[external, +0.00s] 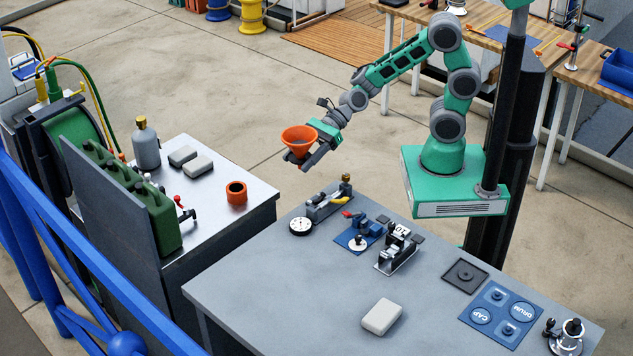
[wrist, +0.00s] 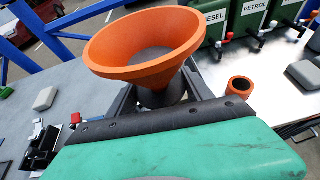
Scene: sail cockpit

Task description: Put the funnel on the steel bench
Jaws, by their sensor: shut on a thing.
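The orange funnel (external: 298,136) is in my gripper (external: 308,158), wide mouth up and close to upright. It is in the air over the floor gap between the two benches. In the wrist view the funnel (wrist: 145,45) sits between the two dark fingers (wrist: 160,97), which are shut on its darker lower part. The funnel's spout is mostly hidden. The steel bench (external: 213,172) stands to the left of my gripper, with a shiny top. In the wrist view its bright top (wrist: 250,62) shows at the upper right.
The steel bench carries an orange ring-like cup (external: 236,192), green jerry cans (external: 150,205), a grey bottle (external: 146,145) and two grey blocks (external: 190,160). The bench's right part near the cup has bare room. A grey workbench (external: 330,290) with several fixtures stands in front.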

